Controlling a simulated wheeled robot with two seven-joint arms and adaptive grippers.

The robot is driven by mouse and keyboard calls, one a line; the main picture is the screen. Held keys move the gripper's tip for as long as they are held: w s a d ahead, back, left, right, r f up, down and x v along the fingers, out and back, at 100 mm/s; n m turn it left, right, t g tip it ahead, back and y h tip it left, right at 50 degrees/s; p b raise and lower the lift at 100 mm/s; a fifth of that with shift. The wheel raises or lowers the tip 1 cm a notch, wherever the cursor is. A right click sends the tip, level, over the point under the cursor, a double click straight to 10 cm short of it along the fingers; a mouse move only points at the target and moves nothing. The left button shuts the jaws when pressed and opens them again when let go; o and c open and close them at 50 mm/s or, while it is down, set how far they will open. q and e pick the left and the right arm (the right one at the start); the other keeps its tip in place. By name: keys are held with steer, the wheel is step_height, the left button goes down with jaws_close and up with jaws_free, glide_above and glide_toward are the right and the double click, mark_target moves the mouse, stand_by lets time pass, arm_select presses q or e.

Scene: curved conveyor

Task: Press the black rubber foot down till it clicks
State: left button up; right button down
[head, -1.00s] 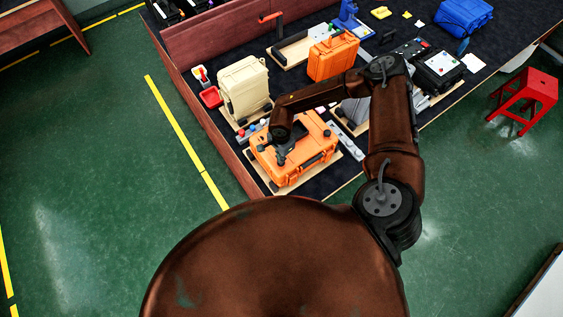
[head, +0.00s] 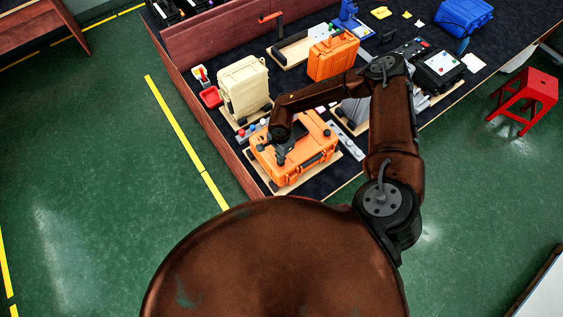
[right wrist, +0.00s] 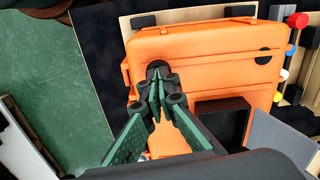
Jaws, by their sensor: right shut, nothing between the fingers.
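The orange case (head: 312,158) lies on a pale board at the near corner of the dark table. It fills much of the right wrist view (right wrist: 200,45). My right gripper (head: 280,160) is over the top of the case, pointing down. In the right wrist view its fingertips (right wrist: 158,78) are together and empty, right at a black round rubber foot (right wrist: 157,64), which they partly cover. I cannot tell whether they touch it or how far it is pressed in. Another black round piece (right wrist: 262,57) shows on the case farther right. My left gripper is not in view.
A beige case (head: 244,88) stands behind the orange one, and a second orange case (head: 333,57) is farther back. Coloured knobs (right wrist: 298,20) are beside the board. A dark square recess or block (right wrist: 222,121) lies right of the fingers. A red stool (head: 527,98) stands on the floor.

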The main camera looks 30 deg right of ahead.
steer(key=shift+s+f, duration=0.55)
steer(key=shift+f, duration=0.2)
steer(key=shift+w+r+p, duration=0.2)
steer(key=shift+r+p, duration=0.4)
steer(key=shift+r, duration=0.15)
step_height(320, 180, up, 4)
steer(key=p, duration=0.3)
steer(key=shift+w+r, duration=0.15)
steer(key=shift+r, duration=0.1)
steer(key=shift+w+r, duration=0.15)
steer(key=shift+r, duration=0.05)
steer(key=shift+d, duration=0.1)
